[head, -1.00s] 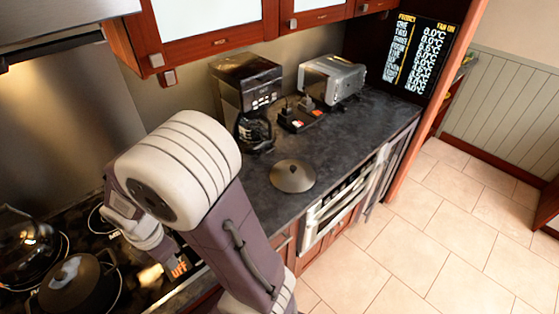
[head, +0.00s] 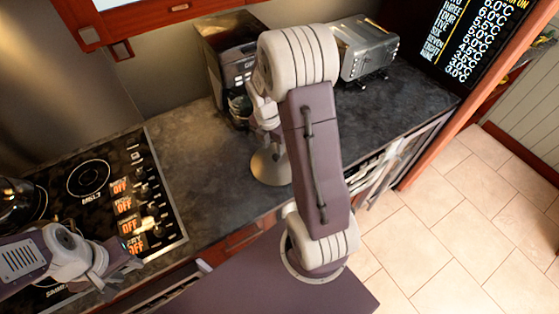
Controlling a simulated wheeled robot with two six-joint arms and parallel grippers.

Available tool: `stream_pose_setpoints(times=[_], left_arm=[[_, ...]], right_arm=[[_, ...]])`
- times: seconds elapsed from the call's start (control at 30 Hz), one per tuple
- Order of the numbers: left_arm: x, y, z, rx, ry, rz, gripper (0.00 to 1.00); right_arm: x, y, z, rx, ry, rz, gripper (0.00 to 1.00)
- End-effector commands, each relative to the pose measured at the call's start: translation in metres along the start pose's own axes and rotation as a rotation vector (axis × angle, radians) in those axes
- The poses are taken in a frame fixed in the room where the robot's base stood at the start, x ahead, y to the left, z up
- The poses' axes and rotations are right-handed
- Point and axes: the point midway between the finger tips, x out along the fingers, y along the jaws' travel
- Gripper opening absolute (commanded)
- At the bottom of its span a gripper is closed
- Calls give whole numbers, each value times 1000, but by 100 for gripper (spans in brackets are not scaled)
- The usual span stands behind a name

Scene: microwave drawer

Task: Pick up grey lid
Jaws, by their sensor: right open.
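The grey lid (head: 266,170) is a round, shallow disc lying on the dark countertop, in the middle of the head view. Its right part and its knob are hidden behind my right arm. My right gripper (head: 279,148) hangs down just above the lid; it is open, but its fingertips are mostly hidden by the arm. I see no contact with the lid. My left gripper (head: 122,263) is at the lower left, over the front edge of the stove, well away from the lid. Its jaws are too small and blurred to tell.
A coffee maker (head: 226,55) stands behind the lid, and a toaster (head: 366,48) is at the back right. The stove (head: 90,178) is at the left, with a kettle (head: 18,200) on it. Dark countertop (head: 200,150) is clear left of the lid.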

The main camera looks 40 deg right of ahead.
Motion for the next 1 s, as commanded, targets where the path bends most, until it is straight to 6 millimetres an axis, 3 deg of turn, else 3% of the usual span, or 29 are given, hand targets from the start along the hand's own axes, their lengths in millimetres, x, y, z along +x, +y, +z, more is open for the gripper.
stream_pose_setpoints(times=[0.1,0.33,0.6,0.83,1.0], left_arm=[[-2,0,0,0,0,0,36],[-4,0,0,1,0,0,36],[-6,0,-1,0,0,0,36],[-6,0,-1,0,0,0,36],[-6,0,-1,0,0,0,36]], right_arm=[[18,-1,-1,2,3,-4,41],[31,0,0,0,2,-2,41],[75,3,0,1,2,-2,41],[77,4,1,2,0,1,41],[77,4,1,1,0,1,0]])
